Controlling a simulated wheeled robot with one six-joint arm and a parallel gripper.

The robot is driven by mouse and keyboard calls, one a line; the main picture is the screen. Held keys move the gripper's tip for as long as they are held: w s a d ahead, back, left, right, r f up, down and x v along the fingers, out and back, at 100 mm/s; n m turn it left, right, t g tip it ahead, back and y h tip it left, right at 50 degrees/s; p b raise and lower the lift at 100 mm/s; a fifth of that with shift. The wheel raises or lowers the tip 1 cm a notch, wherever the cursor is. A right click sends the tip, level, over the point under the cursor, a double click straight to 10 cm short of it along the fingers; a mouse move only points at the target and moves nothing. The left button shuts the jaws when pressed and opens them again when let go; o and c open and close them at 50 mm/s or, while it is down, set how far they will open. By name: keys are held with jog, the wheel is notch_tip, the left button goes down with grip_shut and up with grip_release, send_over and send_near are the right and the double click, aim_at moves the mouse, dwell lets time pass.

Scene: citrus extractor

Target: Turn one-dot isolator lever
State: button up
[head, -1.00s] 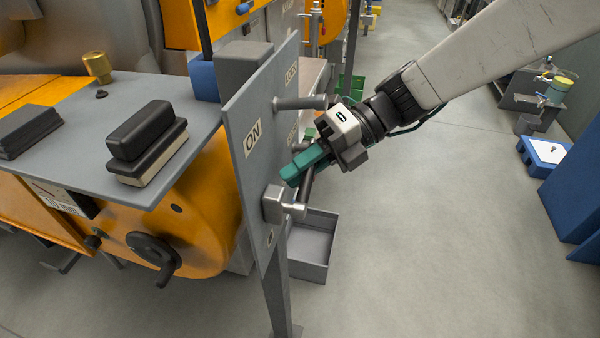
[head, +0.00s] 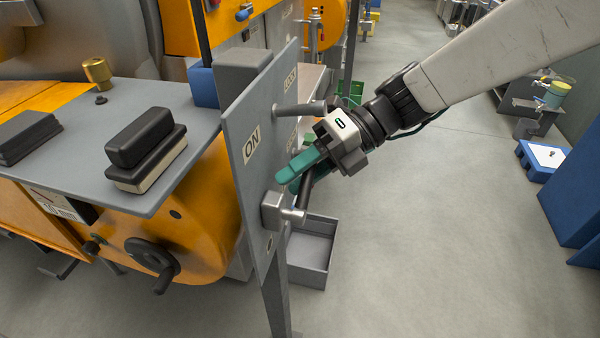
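A grey upright panel (head: 238,120) carries an ON label (head: 251,145) and two lever assemblies. The upper lever (head: 300,108) is a grey bar sticking out to the right. The lower lever has a grey hub (head: 272,211) and a dark bar (head: 306,190) rising from near its metal pin. No dot marks can be made out, so I cannot tell which lever is the one-dot lever. My gripper (head: 297,174) has teal fingers, which show apart, just above and beside the dark bar. The fingers partly hide the bar; contact cannot be made out.
A grey open bin (head: 318,250) stands on the floor below the panel. Black blocks (head: 140,137) and a brass knob (head: 97,72) rest on the grey shelf at left.

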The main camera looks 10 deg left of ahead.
jog(key=v, duration=0.8)
jog(key=shift+s, duration=0.1)
